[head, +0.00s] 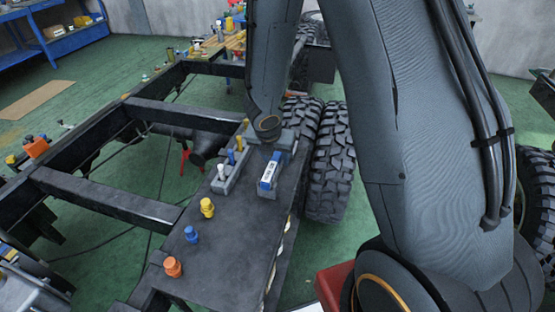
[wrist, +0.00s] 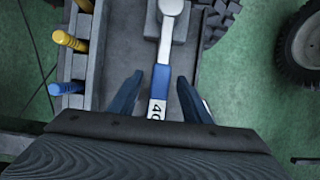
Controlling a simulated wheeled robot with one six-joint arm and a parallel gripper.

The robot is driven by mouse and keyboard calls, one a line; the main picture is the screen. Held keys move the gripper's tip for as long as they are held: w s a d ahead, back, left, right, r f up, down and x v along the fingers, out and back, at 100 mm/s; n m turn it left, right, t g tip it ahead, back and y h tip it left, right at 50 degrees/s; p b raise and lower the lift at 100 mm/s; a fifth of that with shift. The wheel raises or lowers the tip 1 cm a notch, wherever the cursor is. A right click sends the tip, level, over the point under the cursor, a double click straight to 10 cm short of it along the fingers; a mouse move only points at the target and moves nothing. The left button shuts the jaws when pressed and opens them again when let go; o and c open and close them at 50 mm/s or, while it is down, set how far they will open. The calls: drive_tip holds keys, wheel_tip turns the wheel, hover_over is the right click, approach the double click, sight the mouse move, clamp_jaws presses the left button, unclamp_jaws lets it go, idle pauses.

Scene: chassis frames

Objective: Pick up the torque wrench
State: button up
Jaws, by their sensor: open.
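The torque wrench (wrist: 161,80) lies lengthwise in the middle of the wrist view, with a silver head at the top, a blue grip and a white label reading "40". Its head end rests on a grey block (wrist: 181,25). My gripper (wrist: 159,84) is open, with one blue finger on each side of the blue grip and a gap on both sides. The label's lower end is cut off by my gripper body. In the head view a blue-and-white labelled piece, apparently the wrench (head: 269,174), shows below my wrist. My fingers are hard to make out there.
A grey holder (wrist: 76,68) with yellow and blue pegs stands close left of the wrench. Loose yellow (head: 207,207), blue (head: 191,235) and orange (head: 172,267) fittings stand nearer on the dark plate (head: 232,248). Large tyres (head: 334,165) lie just right of it.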

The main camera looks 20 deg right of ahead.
drive_tip(key=shift+f, duration=0.1)
clamp_jaws()
idle(0.4)
